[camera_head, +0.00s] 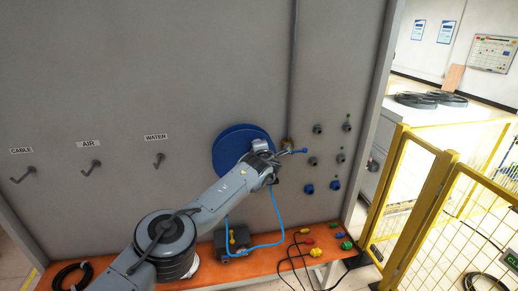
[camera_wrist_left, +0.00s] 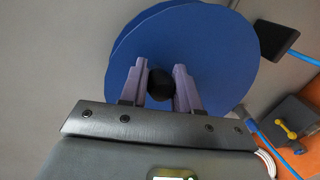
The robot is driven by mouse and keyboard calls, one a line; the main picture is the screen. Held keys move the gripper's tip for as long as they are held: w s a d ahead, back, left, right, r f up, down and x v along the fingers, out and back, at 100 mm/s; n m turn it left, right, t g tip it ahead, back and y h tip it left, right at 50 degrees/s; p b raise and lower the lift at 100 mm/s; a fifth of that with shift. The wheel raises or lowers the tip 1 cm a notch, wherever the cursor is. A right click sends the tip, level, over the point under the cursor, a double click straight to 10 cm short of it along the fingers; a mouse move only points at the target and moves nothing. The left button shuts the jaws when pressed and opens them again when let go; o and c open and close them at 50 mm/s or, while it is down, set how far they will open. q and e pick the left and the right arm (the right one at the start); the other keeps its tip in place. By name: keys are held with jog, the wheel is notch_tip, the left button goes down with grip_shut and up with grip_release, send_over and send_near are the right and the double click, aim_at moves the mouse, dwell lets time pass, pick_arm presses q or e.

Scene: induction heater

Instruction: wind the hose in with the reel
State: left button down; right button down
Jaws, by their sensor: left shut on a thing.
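The blue reel (camera_head: 240,145) is mounted on the grey wall panel, partly covered by my left arm. It fills the upper part of the left wrist view (camera_wrist_left: 200,50). My left gripper (camera_wrist_left: 160,72) is at the reel's face, its two fingers shut on a black round knob (camera_wrist_left: 160,85), the reel's handle. The fingertips are hidden behind the wrist in the head view. The light-blue hose (camera_head: 280,215) hangs below the reel in a loop near the orange bench. It also shows at the right in the left wrist view (camera_wrist_left: 265,140). My right gripper is not in view.
The orange bench (camera_head: 205,262) below holds a grey box with a yellow valve (camera_head: 233,240), a black cable and coloured pieces. Hooks labelled CABLE, AIR and WATER (camera_head: 160,160) are left on the panel. Fittings (camera_head: 318,129) are to the right. A yellow fence (camera_head: 420,200) stands further right.

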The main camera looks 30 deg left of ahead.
pick_arm(q)
jog(key=shift+s+a+f, duration=0.1)
jog(key=shift+a+f, duration=0.1)
jog(key=shift+a, duration=0.05)
jog(key=c, duration=0.9)
grip_release()
jog(key=shift+o, duration=0.2)
jog(key=shift+r, duration=0.15)
jog(key=shift+d+r, duration=0.1)
jog(key=shift+d, duration=0.1)
jog(key=shift+s+d+r, duration=0.15)
jog(key=shift+s+d, duration=0.25)
jog(key=shift+s, duration=0.05)
jog(key=b+v, duration=0.2)
jog(key=v, duration=0.7)
jog(key=shift+s, duration=0.25)
